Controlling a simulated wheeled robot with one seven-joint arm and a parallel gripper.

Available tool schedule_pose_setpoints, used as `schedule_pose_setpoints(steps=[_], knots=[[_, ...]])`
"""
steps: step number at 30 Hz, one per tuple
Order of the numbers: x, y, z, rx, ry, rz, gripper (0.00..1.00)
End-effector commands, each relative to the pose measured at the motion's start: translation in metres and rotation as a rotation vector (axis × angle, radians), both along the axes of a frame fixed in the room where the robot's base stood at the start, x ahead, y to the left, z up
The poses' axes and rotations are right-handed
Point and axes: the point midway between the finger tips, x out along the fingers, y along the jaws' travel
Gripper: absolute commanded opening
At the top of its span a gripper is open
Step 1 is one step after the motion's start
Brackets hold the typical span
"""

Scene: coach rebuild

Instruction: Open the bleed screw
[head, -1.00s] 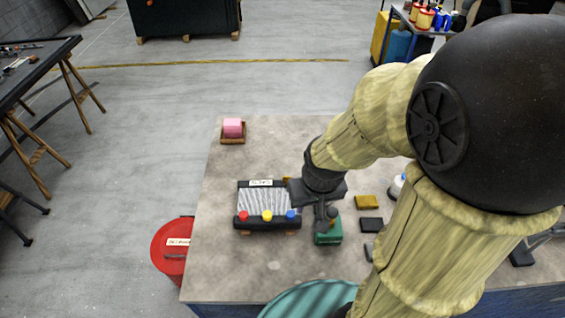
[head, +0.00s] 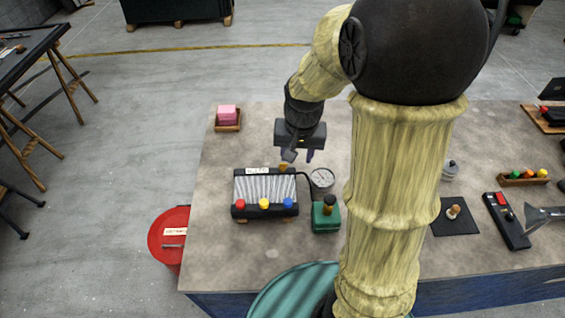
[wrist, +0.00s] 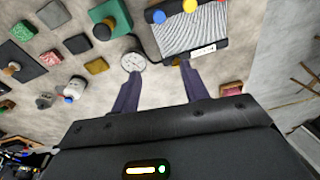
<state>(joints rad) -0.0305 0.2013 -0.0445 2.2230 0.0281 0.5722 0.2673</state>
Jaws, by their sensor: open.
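The radiator-like block (head: 265,187) has a ribbed silver face, a white label and red, yellow and blue knobs along its front. It also shows at the top of the wrist view (wrist: 188,30). A small brass-coloured piece (head: 283,168) shows at its back edge; I cannot tell surely that it is the bleed screw. A green box (head: 326,220) with a dark, brass-based knob (head: 329,203) stands to the right. My gripper (head: 299,156) is open and empty, above the table behind the block. In the wrist view its fingers (wrist: 159,70) are apart, below the block's label edge.
A round gauge (head: 321,179) with a dark hose stands right of the block. A pink block in a wooden tray (head: 228,126) lies at the back left. A red bucket (head: 170,236) stands off the table's left side. The table behind the block is mostly clear.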

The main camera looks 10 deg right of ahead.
Motion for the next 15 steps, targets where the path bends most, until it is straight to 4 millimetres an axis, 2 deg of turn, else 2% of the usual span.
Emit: schedule_pose_setpoints(steps=[1,3,9,12,15], knots=[[0.020,0.000,-0.003,0.007,0.018,-0.055,0.45],[0.044,0.000,-0.004,0.017,0.045,-0.140,0.45],[0.103,0.002,-0.009,0.030,0.110,-0.360,0.45],[0.121,0.003,-0.012,0.031,0.132,-0.437,0.45],[0.129,0.004,-0.012,0.030,0.143,-0.475,0.45]])
